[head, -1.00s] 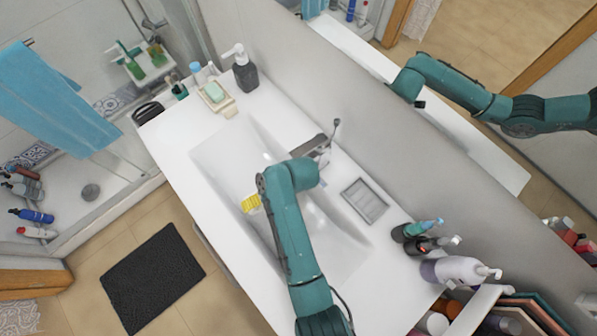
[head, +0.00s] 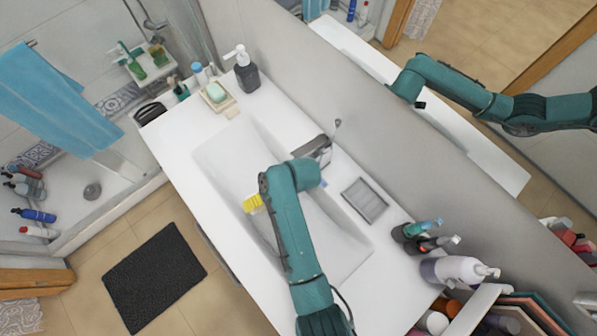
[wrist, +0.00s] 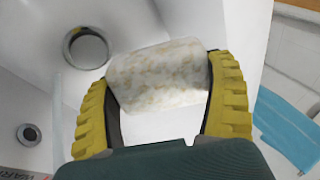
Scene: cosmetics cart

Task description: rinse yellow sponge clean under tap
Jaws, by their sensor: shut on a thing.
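A pale block with yellow-brown mottling, which I take as the sponge (wrist: 160,78), sits between the yellow-padded fingers in the wrist view. My gripper (head: 252,203) is shut on it, inside the white basin (head: 222,157). In the head view only a yellow finger part shows beside my arm, and the sponge itself cannot be made out. The grey tap (head: 318,147) stands at the wall side of the basin, partly hidden by my arm. I cannot tell whether water runs from it.
The wrist view shows the drain ring (wrist: 87,47) and a smaller round fitting (wrist: 28,134). A soap dish (head: 216,97) and dark pump bottle (head: 245,70) stand at the far end. A grey tray (head: 365,200) and several bottles (head: 455,270) lie on the right.

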